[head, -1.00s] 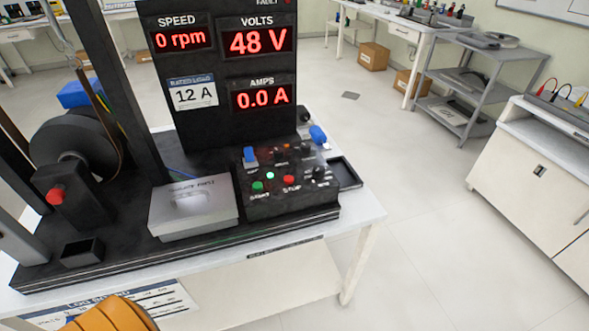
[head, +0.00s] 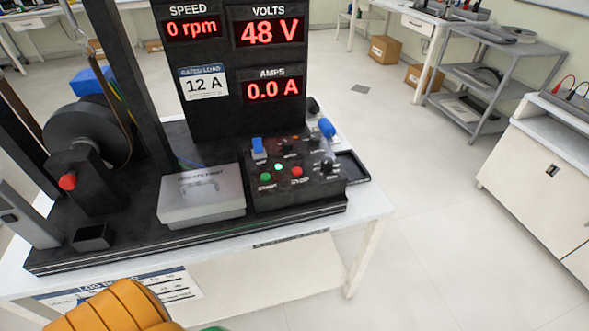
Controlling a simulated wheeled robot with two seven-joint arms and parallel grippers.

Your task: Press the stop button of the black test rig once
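The black test rig (head: 130,246) stands on a white table. Its control panel (head: 325,186) has a red stop button (head: 297,171) at the front, right of a green start button (head: 265,177). A small green light (head: 278,166) glows between and above them. The display (head: 203,130) reads 0 rpm, 48 V and 0.0 A. An orange, ribbed part is at the bottom edge, left of centre, with a bit of green beside it; I cannot tell what it belongs to. Neither gripper's fingers show, and nothing touches the stop button.
A grey box (head: 205,203) sits left of the panel. A red knob (head: 68,182) is on the motor mount at left. A blue switch (head: 259,147) and a blue-handled part (head: 327,128) stand up behind the buttons. A log sheet (head: 180,284) lies at the table's front. Open floor is at right.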

